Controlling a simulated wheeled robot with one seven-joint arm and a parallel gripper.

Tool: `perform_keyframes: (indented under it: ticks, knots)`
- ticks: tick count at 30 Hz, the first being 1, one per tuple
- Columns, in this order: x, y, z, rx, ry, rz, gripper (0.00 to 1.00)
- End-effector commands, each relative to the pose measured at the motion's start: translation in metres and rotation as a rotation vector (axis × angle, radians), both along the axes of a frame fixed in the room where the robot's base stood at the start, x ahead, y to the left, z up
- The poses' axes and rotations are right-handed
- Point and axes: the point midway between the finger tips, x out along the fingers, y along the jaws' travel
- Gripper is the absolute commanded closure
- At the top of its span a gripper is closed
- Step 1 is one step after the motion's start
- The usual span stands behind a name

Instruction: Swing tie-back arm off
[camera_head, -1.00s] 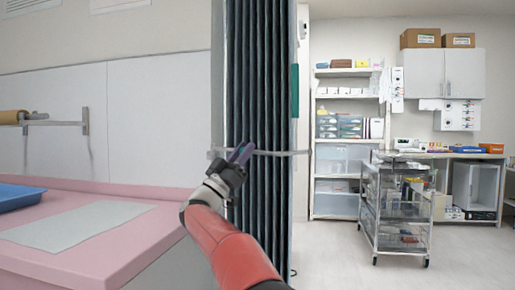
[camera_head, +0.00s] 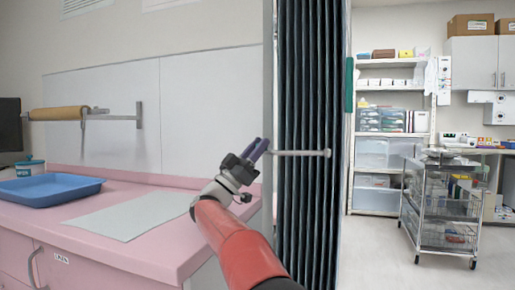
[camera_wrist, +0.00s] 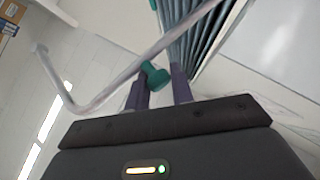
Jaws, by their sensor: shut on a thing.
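The tie-back arm (camera_head: 300,153) is a thin grey bar across the front of the dark pleated curtain (camera_head: 308,220), with a short bent tip near the curtain's right side. In the wrist view the tie-back arm (camera_wrist: 175,40) runs diagonally, with its hooked end at left. A green knob (camera_wrist: 155,76) on it sits between my purple fingers. My gripper (camera_head: 259,147) is at the bar's left part, just left of the curtain, and is shut on the knob; it also shows in the wrist view (camera_wrist: 161,84). The knob is hidden in the head view.
A pink counter (camera_head: 150,245) with a blue tray (camera_head: 48,190) and a pale sheet stands at left. A paper roll (camera_head: 60,113) hangs on the wall. A wire trolley (camera_head: 440,210) stands at right on open floor, before white shelves (camera_head: 392,150).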

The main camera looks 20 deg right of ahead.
Motion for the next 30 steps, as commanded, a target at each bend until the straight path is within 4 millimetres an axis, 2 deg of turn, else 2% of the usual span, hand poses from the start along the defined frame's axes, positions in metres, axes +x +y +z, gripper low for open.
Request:
perform_keyframes:
  ticks: [12,13,17,26,30]
  knots:
    - [0.002,0.001,0.001,-0.002,0.006,0.006,1.00]
    - [0.002,0.001,0.001,-0.002,0.006,0.006,0.73]
    - [0.002,0.001,0.000,-0.001,0.005,0.005,0.57]
    - [0.001,0.002,-0.002,-0.001,0.003,0.004,0.57]
    - [-0.001,0.013,-0.011,-0.001,0.005,0.008,0.57]
